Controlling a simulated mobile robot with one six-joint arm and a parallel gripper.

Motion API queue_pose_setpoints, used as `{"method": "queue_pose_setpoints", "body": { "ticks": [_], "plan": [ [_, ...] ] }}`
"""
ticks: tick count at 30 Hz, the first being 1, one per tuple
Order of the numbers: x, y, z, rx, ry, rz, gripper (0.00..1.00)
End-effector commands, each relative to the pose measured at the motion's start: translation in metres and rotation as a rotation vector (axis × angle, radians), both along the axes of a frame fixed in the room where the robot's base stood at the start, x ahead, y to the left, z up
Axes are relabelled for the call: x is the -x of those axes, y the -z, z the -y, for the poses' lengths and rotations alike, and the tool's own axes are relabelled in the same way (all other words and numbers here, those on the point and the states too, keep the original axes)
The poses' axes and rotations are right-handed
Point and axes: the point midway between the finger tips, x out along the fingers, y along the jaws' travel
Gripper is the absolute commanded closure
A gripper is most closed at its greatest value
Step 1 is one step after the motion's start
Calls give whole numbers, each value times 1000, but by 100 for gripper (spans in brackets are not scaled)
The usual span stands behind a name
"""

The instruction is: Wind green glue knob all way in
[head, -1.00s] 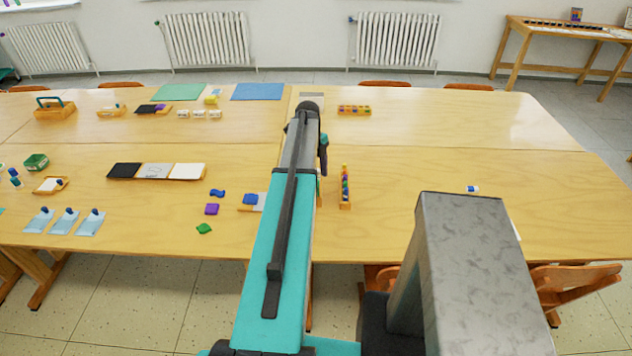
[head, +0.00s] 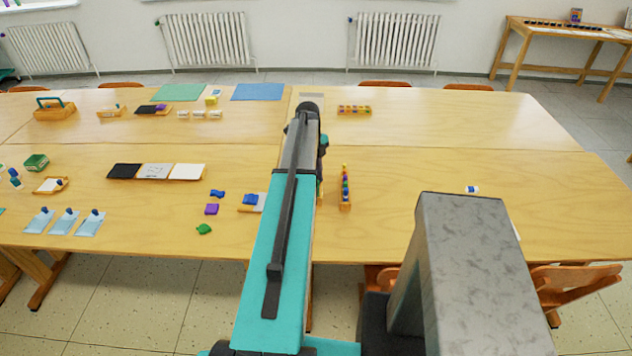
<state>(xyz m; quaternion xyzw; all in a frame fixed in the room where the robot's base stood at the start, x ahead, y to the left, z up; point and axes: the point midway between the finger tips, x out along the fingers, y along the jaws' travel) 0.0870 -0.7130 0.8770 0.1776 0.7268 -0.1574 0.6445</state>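I cannot make out a glue stick with a green knob in the head view. A small white and blue tube (head: 472,189) lies on the right part of the table; no green shows on it. My teal and grey arm reaches forward over the middle of the table. A small dark part of my wrist shows at the arm's right side. My gripper's fingers are hidden behind the arm, and so is whatever is under them.
A rack of coloured pieces (head: 345,190) stands close to the right of my arm. The table (head: 410,165) is mostly clear further right.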

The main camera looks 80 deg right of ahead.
Motion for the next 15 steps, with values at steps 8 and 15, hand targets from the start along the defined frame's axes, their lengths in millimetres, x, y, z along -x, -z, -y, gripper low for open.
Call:
{"method": "queue_pose_setpoints", "body": {
  "ticks": [8,15],
  "plan": [
    [0,0,0,0,-10,0,89],
    [0,0,-1,0,-131,0,89]
  ]
}}
